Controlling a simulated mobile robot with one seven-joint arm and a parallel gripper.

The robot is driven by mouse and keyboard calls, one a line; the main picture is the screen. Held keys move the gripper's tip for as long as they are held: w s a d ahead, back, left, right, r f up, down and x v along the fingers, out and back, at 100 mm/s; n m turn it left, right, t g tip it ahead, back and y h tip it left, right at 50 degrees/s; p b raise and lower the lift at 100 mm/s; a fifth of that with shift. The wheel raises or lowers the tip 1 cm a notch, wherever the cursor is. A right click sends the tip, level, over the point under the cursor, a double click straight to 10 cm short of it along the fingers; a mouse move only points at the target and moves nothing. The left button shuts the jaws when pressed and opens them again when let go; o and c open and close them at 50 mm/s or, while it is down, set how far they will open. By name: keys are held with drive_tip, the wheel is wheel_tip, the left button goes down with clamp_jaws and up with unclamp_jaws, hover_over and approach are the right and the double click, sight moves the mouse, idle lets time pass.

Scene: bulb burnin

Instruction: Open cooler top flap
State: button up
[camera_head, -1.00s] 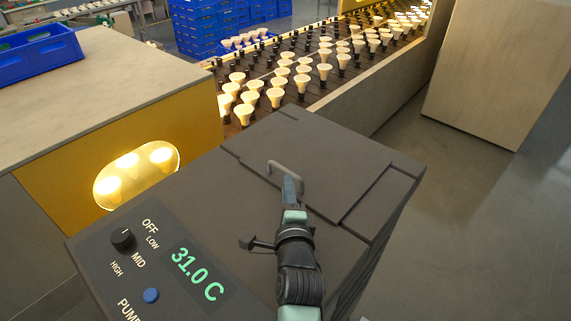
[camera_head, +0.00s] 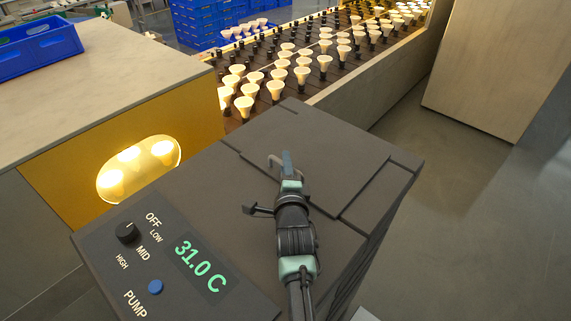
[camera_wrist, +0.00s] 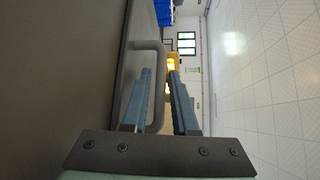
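The cooler (camera_head: 225,165) is a dark grey box with a control panel at its front left. Its top flap (camera_head: 335,160) lies flat and closed. A grey bar handle (camera_head: 273,160) stands up from the flap's left part, partly hidden by my gripper. My gripper (camera_head: 288,165) reaches over the cooler top to the handle. In the wrist view, the handle (camera_wrist: 150,45) runs between the two blue fingers of my gripper (camera_wrist: 160,75). The fingers are apart, with visible gaps; I see no clear grip on the bar.
The panel carries a knob (camera_head: 127,232), a blue pump button (camera_head: 155,287) and a display (camera_head: 202,265) reading 31.0 C. Behind is a conveyor of lit bulbs (camera_head: 300,75). A counter (camera_head: 90,90) with a blue crate (camera_head: 38,48) stands left. Floor at right is clear.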

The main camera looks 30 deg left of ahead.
clamp_jaws()
idle(1.4)
